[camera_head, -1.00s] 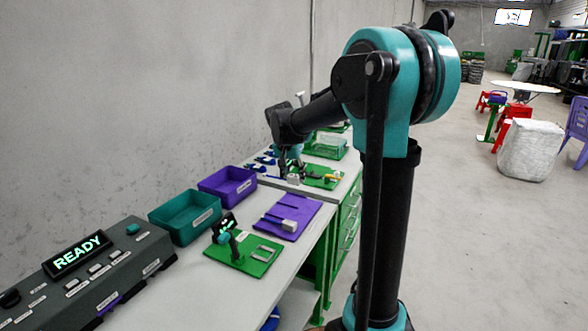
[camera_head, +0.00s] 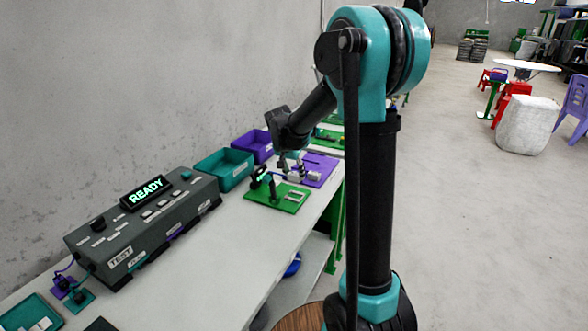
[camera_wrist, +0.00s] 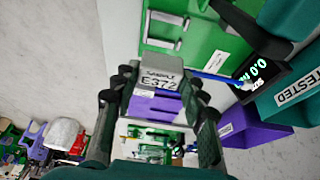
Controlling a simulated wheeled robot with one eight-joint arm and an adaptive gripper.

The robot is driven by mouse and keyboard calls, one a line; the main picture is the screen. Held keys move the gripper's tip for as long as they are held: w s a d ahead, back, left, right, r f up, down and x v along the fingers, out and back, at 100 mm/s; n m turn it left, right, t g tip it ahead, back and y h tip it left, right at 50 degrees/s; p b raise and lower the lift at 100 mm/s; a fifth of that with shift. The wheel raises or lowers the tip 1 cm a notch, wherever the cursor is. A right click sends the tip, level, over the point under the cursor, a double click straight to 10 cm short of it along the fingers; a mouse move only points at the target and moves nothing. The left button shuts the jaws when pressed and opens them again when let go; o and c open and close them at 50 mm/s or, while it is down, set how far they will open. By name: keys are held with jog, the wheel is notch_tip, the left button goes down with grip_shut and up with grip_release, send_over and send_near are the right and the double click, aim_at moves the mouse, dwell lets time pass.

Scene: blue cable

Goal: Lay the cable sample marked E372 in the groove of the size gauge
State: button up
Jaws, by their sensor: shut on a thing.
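In the wrist view, my gripper (camera_wrist: 160,98) is shut on the grey block marked SAMPLE E372 (camera_wrist: 158,84). The blue cable (camera_wrist: 215,77) sticks out from it to the right, and its far end lies close to the gauge's display (camera_wrist: 258,72). The size gauge is a green board (camera_wrist: 208,38) with a pale bracket (camera_wrist: 166,30); the display reads 0.0. In the head view, my gripper (camera_head: 291,163) is just behind the green gauge board (camera_head: 262,196). Which part is the groove, and whether the cable touches the gauge, I cannot tell.
A purple board (camera_head: 326,161) with a grey block (camera_head: 314,176) lies behind the gauge. Teal (camera_head: 224,172) and purple (camera_head: 254,148) bins stand along the wall. A test box (camera_head: 145,222) showing READY is at left. The bench front (camera_head: 225,275) is clear.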

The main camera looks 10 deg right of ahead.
jog(key=shift+f, duration=2.35)
jog(key=shift+f, duration=1.45)
dwell(0.5)
jog(key=o, duration=1.3)
jog(key=shift+c, duration=0.2)
jog(key=shift+r, duration=4)
jog(key=shift+s, duration=0.1)
